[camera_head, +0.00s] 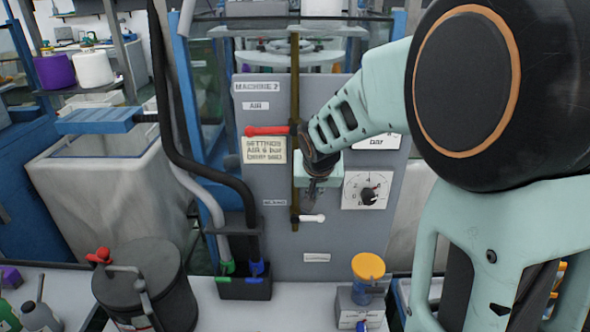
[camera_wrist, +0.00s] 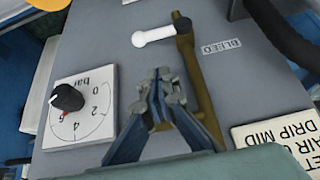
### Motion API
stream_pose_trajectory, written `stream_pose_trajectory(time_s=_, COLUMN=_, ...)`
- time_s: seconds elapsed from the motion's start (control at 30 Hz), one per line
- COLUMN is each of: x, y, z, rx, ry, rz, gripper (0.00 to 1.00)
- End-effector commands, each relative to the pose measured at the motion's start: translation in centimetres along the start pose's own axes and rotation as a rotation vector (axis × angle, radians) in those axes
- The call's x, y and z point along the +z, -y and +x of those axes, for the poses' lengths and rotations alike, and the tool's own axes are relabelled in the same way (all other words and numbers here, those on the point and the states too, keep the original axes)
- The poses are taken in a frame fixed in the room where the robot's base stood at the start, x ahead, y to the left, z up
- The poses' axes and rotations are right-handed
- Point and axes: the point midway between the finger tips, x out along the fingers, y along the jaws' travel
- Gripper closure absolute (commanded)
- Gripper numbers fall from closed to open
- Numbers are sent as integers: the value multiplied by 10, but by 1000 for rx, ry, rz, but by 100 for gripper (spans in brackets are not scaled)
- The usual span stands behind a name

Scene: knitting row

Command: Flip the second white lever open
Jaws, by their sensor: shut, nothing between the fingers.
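One white lever (camera_head: 311,218) sticks out to the right from the lower end of a brown vertical pipe (camera_head: 295,90) on the grey machine panel (camera_head: 270,240). In the wrist view the white lever (camera_wrist: 153,37) lies crosswise to the pipe (camera_wrist: 198,85), beyond my fingertips. My gripper (camera_head: 312,200) is just above the lever in the head view, its fingers shut and empty. In the wrist view my gripper (camera_wrist: 165,90) shows apart from the lever. No other white lever shows; my arm hides part of the pipe.
A red lever (camera_head: 268,131) points left higher on the pipe. A dial with a black knob (camera_head: 369,196) is right of the gripper. Below stand a dark pot (camera_head: 145,280), a yellow-topped cup (camera_head: 368,270) and a black hose box (camera_head: 245,288).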

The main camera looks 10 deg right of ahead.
Motion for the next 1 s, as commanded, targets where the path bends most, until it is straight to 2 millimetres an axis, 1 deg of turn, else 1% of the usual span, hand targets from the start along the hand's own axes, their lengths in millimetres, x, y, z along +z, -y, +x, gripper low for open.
stream_pose_trajectory(time_s=0.03, x=4, y=0, z=17, rx=1, ry=4, rz=-1, gripper=100)
stream_pose_trajectory(time_s=0.1, x=4, y=0, z=32, rx=0, ry=3, rz=0, gripper=100)
stream_pose_trajectory(time_s=0.3, x=22, y=0, z=46, rx=0, ry=1, rz=-1, gripper=100)
stream_pose_trajectory(time_s=0.53, x=28, y=0, z=51, rx=0, ry=-1, rz=-1, gripper=100)
stream_pose_trajectory(time_s=1.0, x=27, y=0, z=51, rx=-4, ry=0, rz=2, gripper=100)
